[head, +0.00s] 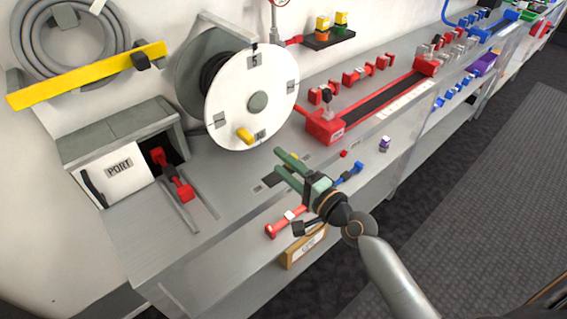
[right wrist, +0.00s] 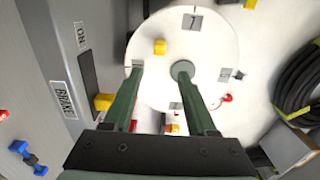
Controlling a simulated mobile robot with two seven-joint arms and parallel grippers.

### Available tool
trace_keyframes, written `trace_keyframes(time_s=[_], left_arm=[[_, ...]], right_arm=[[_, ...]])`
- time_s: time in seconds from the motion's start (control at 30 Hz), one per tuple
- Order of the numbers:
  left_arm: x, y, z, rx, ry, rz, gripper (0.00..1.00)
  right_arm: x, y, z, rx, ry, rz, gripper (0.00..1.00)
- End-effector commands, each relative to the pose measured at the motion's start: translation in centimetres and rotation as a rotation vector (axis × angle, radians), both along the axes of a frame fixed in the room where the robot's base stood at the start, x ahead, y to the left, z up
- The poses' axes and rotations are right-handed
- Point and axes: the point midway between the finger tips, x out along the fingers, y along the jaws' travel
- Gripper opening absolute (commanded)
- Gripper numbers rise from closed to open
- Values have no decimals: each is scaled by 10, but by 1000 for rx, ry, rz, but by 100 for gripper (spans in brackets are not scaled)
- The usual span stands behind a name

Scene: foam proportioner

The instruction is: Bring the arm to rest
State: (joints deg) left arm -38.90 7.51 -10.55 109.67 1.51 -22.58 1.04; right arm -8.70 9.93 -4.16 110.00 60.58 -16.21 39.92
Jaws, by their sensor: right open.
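My right gripper (head: 281,168) is over the grey bench, in front of and below the white round dial (head: 240,104). Its two green fingers are apart with nothing between them in the head view. In the right wrist view the open fingers (right wrist: 158,70) point toward the white dial (right wrist: 215,45), which shows behind them with a yellow knob (right wrist: 160,46) and a dark hub. I cannot tell how far the fingertips are from the dial. My left gripper is not in view.
A box with a PORT door (head: 118,172) stands at the left, with a red fitting (head: 172,177) beside it. A red channel unit (head: 325,127) lies to the right of the dial. A hose coil (head: 70,40) hangs on the wall. The floor (head: 470,190) at right is clear.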

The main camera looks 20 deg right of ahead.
Motion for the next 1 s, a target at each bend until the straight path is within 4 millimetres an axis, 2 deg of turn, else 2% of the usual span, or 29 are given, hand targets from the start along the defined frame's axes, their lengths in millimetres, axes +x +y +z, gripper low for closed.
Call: trace_keyframes(time_s=[0.23, 0.37, 0.47, 0.6, 0.7, 0.83, 0.9, 1.0], left_arm=[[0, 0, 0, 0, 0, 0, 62], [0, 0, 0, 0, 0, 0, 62], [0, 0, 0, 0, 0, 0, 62], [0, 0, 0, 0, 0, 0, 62], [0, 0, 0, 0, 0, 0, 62], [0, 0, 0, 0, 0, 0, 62], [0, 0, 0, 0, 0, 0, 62], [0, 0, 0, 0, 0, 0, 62]], right_arm=[[-1, 0, -2, -7, 2, 0, 57], [-14, 4, -29, -134, 28, 6, 57], [-41, 9, -74, -369, 69, 30, 57], [-99, 13, -146, -794, 127, 131, 57], [-142, 14, -187, -1073, 150, 237, 57], [-188, 11, -221, -1346, 157, 371, 57], [-205, 10, -231, -1438, 153, 424, 57], [-217, 9, -238, -1513, 147, 468, 57]])
